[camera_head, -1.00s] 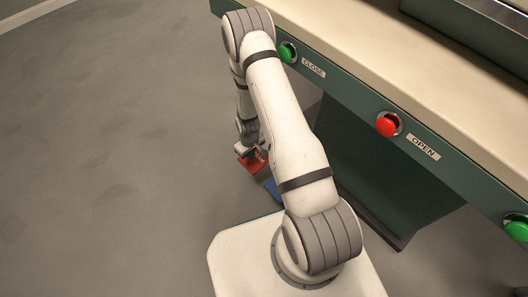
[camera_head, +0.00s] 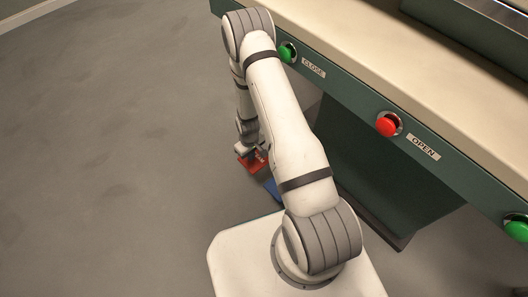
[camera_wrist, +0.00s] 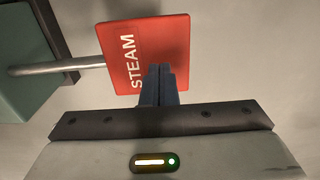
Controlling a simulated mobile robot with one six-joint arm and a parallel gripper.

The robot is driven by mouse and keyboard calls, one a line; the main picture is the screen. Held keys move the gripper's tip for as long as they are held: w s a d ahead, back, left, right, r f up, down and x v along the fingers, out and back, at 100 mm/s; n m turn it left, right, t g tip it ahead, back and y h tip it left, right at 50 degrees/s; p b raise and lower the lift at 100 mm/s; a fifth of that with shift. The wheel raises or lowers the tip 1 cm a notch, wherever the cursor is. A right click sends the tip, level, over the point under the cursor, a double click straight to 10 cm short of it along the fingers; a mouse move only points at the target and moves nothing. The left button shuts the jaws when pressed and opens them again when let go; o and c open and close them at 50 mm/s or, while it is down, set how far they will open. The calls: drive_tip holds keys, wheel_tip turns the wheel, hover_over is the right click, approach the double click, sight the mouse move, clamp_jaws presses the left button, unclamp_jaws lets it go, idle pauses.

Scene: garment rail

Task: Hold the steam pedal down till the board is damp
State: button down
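The red steam pedal (camera_wrist: 145,50), marked STEAM, lies under my gripper in the wrist view. In the head view the red pedal (camera_head: 253,165) is near the floor at the end of my arm, partly covered by it. My gripper (camera_wrist: 160,72) has its two dark fingers together, with nothing between them. The fingertips are over the pedal beside its lettering and appear to be on it; I cannot tell how far down it is pressed. The long cream board (camera_head: 400,65) runs along the top of the press; I see no clear damp patch.
A blue pedal (camera_head: 273,187) is beside the red one, mostly behind my arm. The press front carries a green CLOSE button (camera_head: 287,52), a red OPEN button (camera_head: 388,124) and another green button (camera_head: 517,229). Grey floor (camera_head: 100,160) is clear at the left.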

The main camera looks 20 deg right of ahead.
sight(251, 163)
drive_tip(key=shift+f, duration=0.1)
drive_tip(key=shift+f+b, duration=2.55)
drive_tip(key=shift+f, duration=0.75)
drive_tip(key=shift+r, duration=0.1)
idle(0.4)
drive_tip(key=shift+r+p, duration=3.3)
drive_tip(key=shift+r, duration=1.5)
drive_tip(key=shift+r, duration=0.1)
